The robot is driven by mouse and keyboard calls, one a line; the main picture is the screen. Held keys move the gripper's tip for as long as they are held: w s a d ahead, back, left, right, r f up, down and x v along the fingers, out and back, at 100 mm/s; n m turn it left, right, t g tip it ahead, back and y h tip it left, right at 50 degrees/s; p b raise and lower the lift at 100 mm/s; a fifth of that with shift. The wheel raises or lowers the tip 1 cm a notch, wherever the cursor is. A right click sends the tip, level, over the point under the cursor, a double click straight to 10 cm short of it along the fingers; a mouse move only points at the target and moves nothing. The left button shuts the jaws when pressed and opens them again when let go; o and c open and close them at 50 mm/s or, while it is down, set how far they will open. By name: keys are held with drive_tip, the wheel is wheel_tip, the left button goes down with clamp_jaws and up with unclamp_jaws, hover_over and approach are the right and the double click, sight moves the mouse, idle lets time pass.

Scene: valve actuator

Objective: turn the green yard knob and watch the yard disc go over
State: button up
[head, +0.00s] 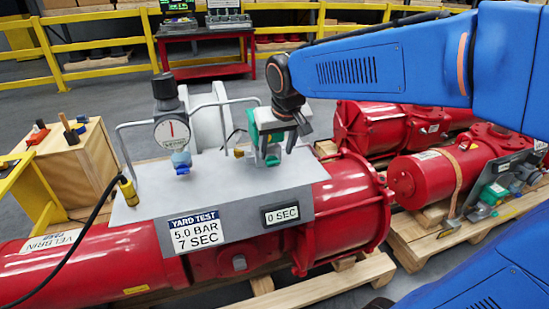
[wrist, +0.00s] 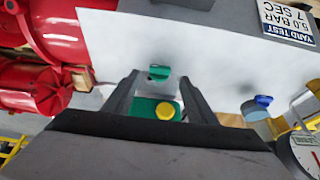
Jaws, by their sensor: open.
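The green knob (head: 272,159) is on the grey panel (head: 220,180) of the red actuator, partly covered by my gripper in the head view. In the wrist view the green knob (wrist: 159,73) shows between the fingertips, with a green body and a round yellow part (wrist: 166,111) nearer the palm. My gripper (wrist: 158,79) is open, one finger on each side of the knob; I cannot tell whether either touches it. Its dark fingers (head: 287,127) are over the green fitting in the head view. I cannot identify the yard disc for sure.
A gauge (head: 171,132) and a blue knob (head: 181,160) are left of the green knob, near bent metal rails. A sign (head: 195,231) reads YARD TEST 5.0 BAR 7 SEC; a display (head: 282,214) reads 0 SEC. More red actuators (head: 440,175) lie at right.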

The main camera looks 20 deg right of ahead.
sight(273, 162)
drive_tip(key=shift+x, duration=2.4)
drive_tip(key=c, duration=1.1)
